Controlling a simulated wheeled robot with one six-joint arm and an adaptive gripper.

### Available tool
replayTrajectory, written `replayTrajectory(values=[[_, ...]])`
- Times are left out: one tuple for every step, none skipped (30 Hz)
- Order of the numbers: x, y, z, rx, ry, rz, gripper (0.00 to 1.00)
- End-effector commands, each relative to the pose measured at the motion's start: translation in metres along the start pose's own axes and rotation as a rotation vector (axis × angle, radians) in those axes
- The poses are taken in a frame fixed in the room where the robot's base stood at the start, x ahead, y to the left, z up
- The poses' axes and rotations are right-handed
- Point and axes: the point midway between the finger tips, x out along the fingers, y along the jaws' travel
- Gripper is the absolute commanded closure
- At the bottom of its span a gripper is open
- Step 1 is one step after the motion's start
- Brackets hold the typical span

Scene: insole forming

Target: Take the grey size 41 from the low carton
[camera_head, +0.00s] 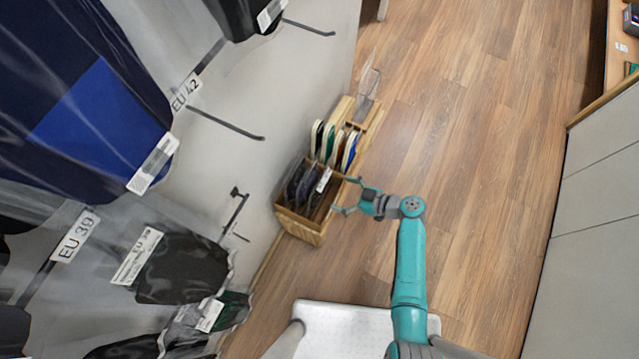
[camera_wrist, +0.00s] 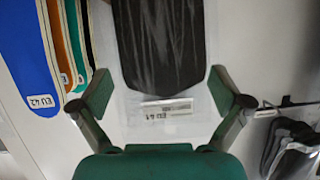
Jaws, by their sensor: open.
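The grey size 41 is a dark grey insole (camera_wrist: 158,45) in a clear bag with a white label reading EU 41, seen upside down in the wrist view. It stands between the two spread fingers of my gripper (camera_wrist: 160,90), with a gap visible on each side. In the head view my gripper (camera_head: 347,196) is open at the right side of the low wooden carton (camera_head: 301,226). A pack with a white label (camera_head: 323,180) stands in the carton's front part, close to the fingers. The lower part of the packs is hidden by the carton wall.
Loose blue, orange and teal insoles (camera_wrist: 38,60) stand left of my fingers, the blue one marked EU 42. Hanging packs (camera_wrist: 290,145) show at right in the wrist view. The wall rack has hooks (camera_head: 228,125) jutting out above the carton. The wooden floor (camera_head: 480,150) to the right is clear.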

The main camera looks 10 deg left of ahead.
Motion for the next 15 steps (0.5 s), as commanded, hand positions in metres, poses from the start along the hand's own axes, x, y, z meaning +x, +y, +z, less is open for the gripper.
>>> replayTrajectory(values=[[0.006,-0.001,0.0,0.0,-0.001,-0.004,0.0],[0.008,-0.001,0.001,0.0,-0.001,-0.003,0.0],[0.011,-0.001,0.001,0.0,-0.002,-0.002,0.0],[0.012,-0.001,0.001,0.0,-0.002,-0.001,0.0],[0.013,-0.001,0.001,0.0,-0.002,-0.001,0.0],[0.015,-0.001,0.001,0.001,-0.002,-0.001,0.0],[0.017,-0.001,0.001,0.001,-0.002,-0.002,0.0],[0.02,-0.002,0.002,0.001,-0.002,-0.002,0.0],[0.025,-0.002,0.002,0.0,-0.002,-0.002,0.0],[0.029,-0.002,0.002,0.0,-0.002,-0.002,0.0],[0.033,-0.002,0.002,0.001,-0.002,-0.003,0.0],[0.04,-0.003,0.003,0.001,-0.002,-0.003,0.0],[0.044,-0.003,0.004,0.001,-0.002,-0.003,0.0],[0.048,-0.003,0.004,0.002,-0.003,-0.003,0.0],[0.053,-0.003,0.004,0.001,-0.002,-0.003,0.0]])
